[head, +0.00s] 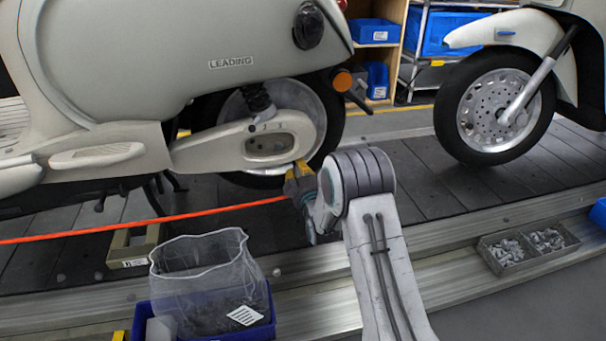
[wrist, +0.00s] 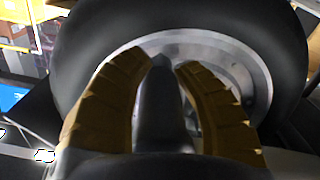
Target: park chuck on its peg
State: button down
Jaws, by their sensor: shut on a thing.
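My gripper (head: 298,178) is at the rear wheel of the nearer cream scooter, low in front of the swingarm. In the wrist view its yellow fingers (wrist: 162,70) are closed on a dark, narrow body, which I take as the chuck (wrist: 162,110). An orange hose (head: 150,226) runs from the left edge to my gripper. The chuck's tip points towards the wheel (wrist: 85,45); I cannot tell whether it touches. In the head view the chuck is mostly hidden by my gripper. I cannot make out the peg in either view.
A blue bin (head: 262,328) with a clear bag (head: 195,262) stands at front left, near an open olive frame (head: 128,254). A tray of small parts (head: 528,250) sits on the rail at right. A second scooter's wheel (head: 494,108) stands on the slats behind.

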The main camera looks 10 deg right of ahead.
jog(key=shift+s+d+r, duration=0.1)
jog(key=shift+d, duration=0.05)
dwell(0.4)
jog(key=shift+s, duration=2.35)
jog(key=shift+s, duration=0.15)
